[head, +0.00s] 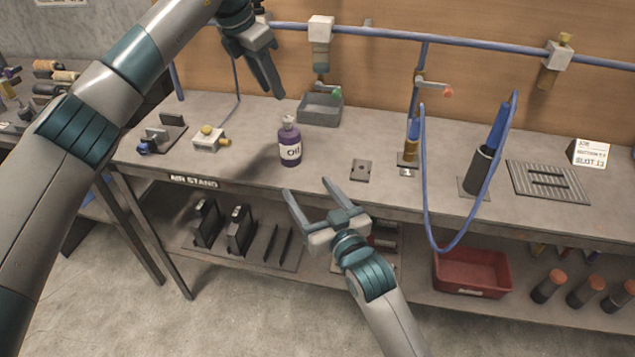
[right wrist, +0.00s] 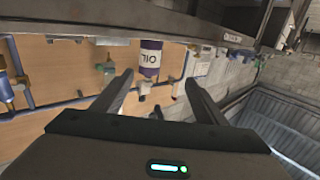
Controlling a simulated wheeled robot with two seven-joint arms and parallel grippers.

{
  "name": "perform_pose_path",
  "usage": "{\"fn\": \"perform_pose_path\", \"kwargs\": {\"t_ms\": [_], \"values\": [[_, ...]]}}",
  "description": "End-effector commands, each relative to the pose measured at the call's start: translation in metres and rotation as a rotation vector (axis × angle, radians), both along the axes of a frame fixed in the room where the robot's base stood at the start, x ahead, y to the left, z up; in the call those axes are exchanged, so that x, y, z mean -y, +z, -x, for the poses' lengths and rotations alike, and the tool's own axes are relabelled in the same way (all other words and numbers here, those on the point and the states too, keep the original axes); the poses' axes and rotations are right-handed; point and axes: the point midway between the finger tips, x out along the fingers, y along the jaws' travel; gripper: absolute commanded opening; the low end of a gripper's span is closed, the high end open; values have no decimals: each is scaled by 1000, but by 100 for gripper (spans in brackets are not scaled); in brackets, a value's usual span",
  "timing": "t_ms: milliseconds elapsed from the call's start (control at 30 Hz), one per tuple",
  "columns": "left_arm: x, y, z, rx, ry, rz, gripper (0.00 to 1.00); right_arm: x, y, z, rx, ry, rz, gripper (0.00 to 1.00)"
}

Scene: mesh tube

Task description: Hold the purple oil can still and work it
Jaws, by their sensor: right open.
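The purple oil can (head: 290,148) stands upright on the grey bench top, near the front edge. It has a white label reading "OIL" and a pale cap. My right gripper (head: 311,188) is open and empty in front of the bench edge, its fingers pointing towards the can but apart from it. In the right wrist view the can (right wrist: 150,58) appears upside down, between and beyond the two open fingers (right wrist: 157,82). My left gripper (head: 268,78) hangs above the back of the bench, up and left of the can, touching nothing visible. Its finger gap is not clear.
A grey tray (head: 320,112) sits behind the can, and a brass-and-white fitting (head: 209,139) lies to its left. A small metal plate (head: 363,170) is to its right. A blue hose (head: 424,200) loops over the bench's front edge. A red bin (head: 470,272) is on the lower shelf.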

Motion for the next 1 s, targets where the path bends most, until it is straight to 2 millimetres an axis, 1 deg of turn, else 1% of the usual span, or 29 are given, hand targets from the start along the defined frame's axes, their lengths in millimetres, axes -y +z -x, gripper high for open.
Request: {"fn": "perform_pose_path", "kwargs": {"t_ms": [33, 100, 267, 667, 867, 1000], "values": [[0, 0, 0, 0, 0, 0, 31, 6, 7, -6, 13, -17, 4, 66], [0, 0, 0, 0, 0, 0, 31, 11, 13, -11, 25, -30, 4, 66], [0, 0, 0, 0, 0, 0, 31, 15, 17, -14, 33, -42, 5, 66], [0, 0, 0, 0, 0, 0, 31, 14, 17, -17, 33, -42, 5, 66], [0, 0, 0, 0, 0, 0, 31, 10, 17, -30, 34, -42, 4, 66], [0, 0, 0, 0, 0, 0, 31, 4, 17, -47, 34, -42, 5, 66]]}}
